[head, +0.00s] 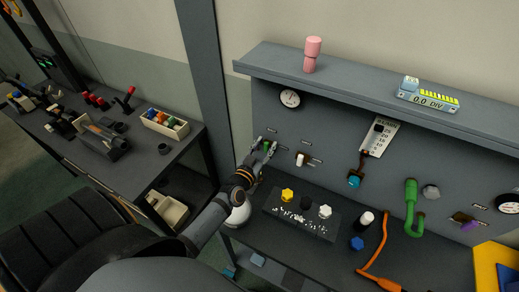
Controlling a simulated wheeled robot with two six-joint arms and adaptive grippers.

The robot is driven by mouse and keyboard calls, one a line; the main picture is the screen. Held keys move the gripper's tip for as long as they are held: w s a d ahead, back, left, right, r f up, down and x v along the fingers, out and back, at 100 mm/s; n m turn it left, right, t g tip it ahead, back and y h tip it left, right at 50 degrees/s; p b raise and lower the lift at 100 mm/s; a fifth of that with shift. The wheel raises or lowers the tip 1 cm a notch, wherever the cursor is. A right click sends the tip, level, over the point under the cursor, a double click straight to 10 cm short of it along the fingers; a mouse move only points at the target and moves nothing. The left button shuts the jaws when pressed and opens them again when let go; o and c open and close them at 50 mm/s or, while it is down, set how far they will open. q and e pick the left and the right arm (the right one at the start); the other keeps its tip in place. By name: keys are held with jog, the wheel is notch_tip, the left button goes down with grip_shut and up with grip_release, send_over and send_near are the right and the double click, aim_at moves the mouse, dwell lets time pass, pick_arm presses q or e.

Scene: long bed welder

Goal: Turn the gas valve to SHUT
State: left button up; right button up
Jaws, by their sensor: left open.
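Small valves or switches with labels sit on the upright grey panel. A green handle (266,146) is at the left, a white one (300,159) is just right of it, and a purple one (468,225) is at the far right. The labels are too small to read, so I cannot tell which is the gas valve. My left gripper (267,148) is open at the green handle, with its fingers seeming to be on either side of it. I cannot tell whether they touch it. My right gripper is not in view.
A shelf (390,94) juts out above the panel, bearing a pink cylinder (312,54) and a display (429,97). Below are a dark tray (290,225) with knobs, an orange cable (375,245) and a green pipe (411,207). A cluttered side table stands left.

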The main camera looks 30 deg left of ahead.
pick_arm(q)
jog(key=s, duration=1.1)
jog(key=shift+d, duration=0.3)
